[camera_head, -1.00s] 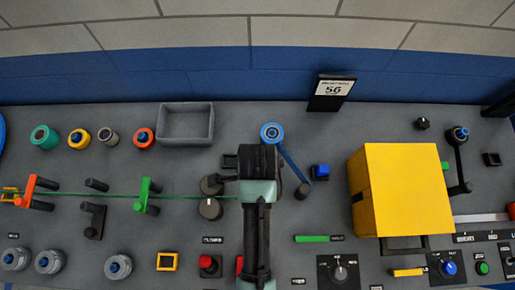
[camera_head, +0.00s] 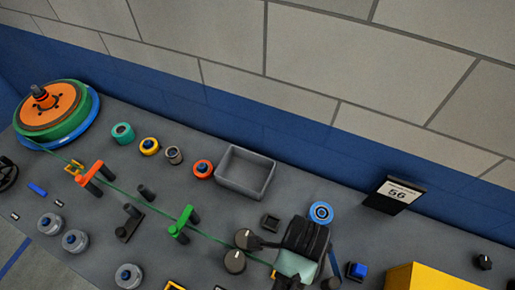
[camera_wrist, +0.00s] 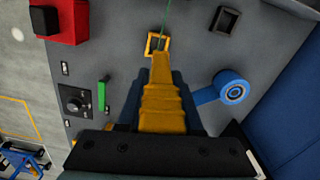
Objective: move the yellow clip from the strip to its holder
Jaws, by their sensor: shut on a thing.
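My gripper (camera_wrist: 160,84) is shut on the yellow clip (camera_wrist: 160,108), which fills the space between the two dark fingers in the wrist view. A square yellow loop (camera_wrist: 150,45) shows at the clip's far end, where the thin green strip (camera_wrist: 166,12) meets it. In the head view, my gripper (camera_head: 296,266) is at the right end of the strip (camera_head: 210,236), with a bit of yellow at its left side. The fingertips are mostly hidden there. I cannot tell which part is the clip's holder; a small dark square socket (camera_head: 270,222) lies close by.
The strip runs from an orange and green reel (camera_head: 52,108) past orange (camera_head: 90,173) and green (camera_head: 181,224) posts. A grey bin (camera_head: 246,172), two dark knobs (camera_head: 240,250), a blue roll (camera_head: 321,212) and a yellow box (camera_head: 425,277) stand nearby.

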